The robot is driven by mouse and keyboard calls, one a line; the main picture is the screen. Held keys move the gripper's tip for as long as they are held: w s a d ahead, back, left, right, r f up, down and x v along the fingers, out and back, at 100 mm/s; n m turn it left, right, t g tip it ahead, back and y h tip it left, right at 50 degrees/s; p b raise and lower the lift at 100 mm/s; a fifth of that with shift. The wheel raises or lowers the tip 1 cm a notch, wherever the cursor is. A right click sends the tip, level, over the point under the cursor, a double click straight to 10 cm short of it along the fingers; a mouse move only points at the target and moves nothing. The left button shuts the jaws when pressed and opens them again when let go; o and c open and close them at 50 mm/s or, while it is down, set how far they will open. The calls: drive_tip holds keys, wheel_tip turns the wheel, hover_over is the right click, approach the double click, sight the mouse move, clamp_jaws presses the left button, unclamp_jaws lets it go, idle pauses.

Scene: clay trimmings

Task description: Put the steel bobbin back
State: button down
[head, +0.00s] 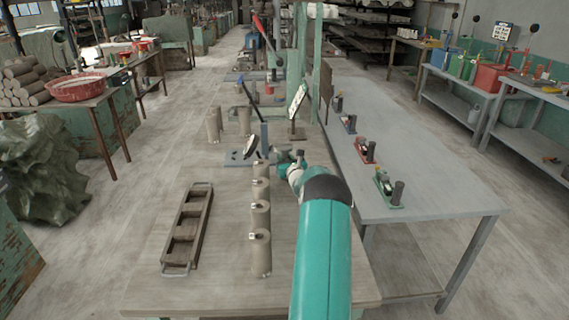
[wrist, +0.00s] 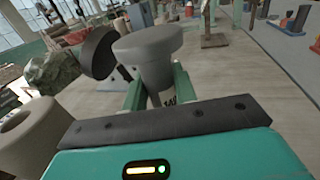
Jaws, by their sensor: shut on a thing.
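My gripper (wrist: 157,88) is shut on a grey flanged piece, which I take to be the steel bobbin (wrist: 149,50). Its wide flared end points up and away from the wrist, and its narrower body sits between the two green fingers. In the head view my gripper (head: 290,160) is small and partly hidden by my teal arm, above the wooden table beyond the row of clay cylinders. The bobbin cannot be made out clearly there. A dark wooden tray (head: 176,238) with several compartments and metal handles lies at the table's left; its compartments look empty.
A row of upright clay cylinders (head: 260,252) stands left of my arm; a hollow one (wrist: 35,130) shows close in the wrist view. A dark round disc (wrist: 97,52) is near the bobbin. More cylinders (head: 213,125) stand farther back. A grey table (head: 420,180) holds small devices at right.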

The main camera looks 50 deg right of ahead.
drive_tip(key=shift+w+f, duration=0.15)
drive_tip(key=shift+f, duration=0.8)
drive_tip(key=shift+f, duration=0.1)
drive_tip(key=c, duration=1.1)
unclamp_jaws()
drive_tip(key=shift+f, duration=0.1)
drive_tip(key=shift+a, duration=0.15)
drive_tip(key=v, duration=1.2)
